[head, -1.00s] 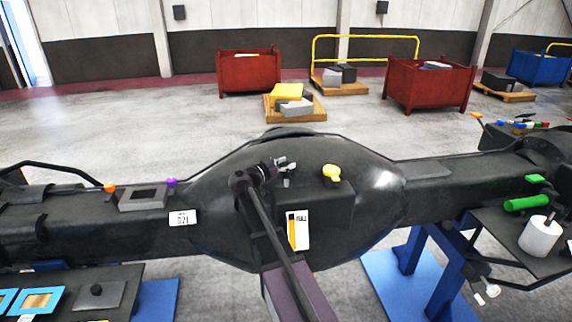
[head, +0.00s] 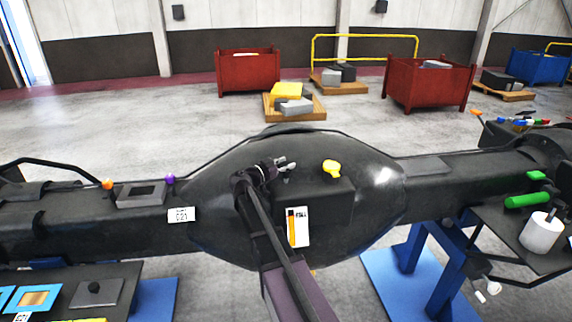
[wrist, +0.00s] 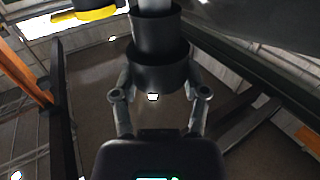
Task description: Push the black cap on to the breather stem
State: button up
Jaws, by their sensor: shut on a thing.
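My gripper (wrist: 160,92) is shut on the black cap (wrist: 158,75), which sits between its two fingers in the wrist view. A pale grey stem (wrist: 155,5) shows at the top edge of that view, in line with the cap and meeting its narrower dark part. I cannot tell how far the stem goes into the cap. In the head view my gripper (head: 283,164) is just above the top of the big black axle housing (head: 225,205). The cap is too small and dark to make out there, and the stem is mostly hidden.
A yellow knob (head: 331,168) stands on the housing just right of my gripper. A white label with an orange bar (head: 298,226) is on the housing front.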

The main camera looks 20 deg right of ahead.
jog(key=shift+f+b, duration=0.75)
jog(key=o, duration=1)
jog(key=shift+a, duration=0.1)
jog(key=shift+v, duration=5.95)
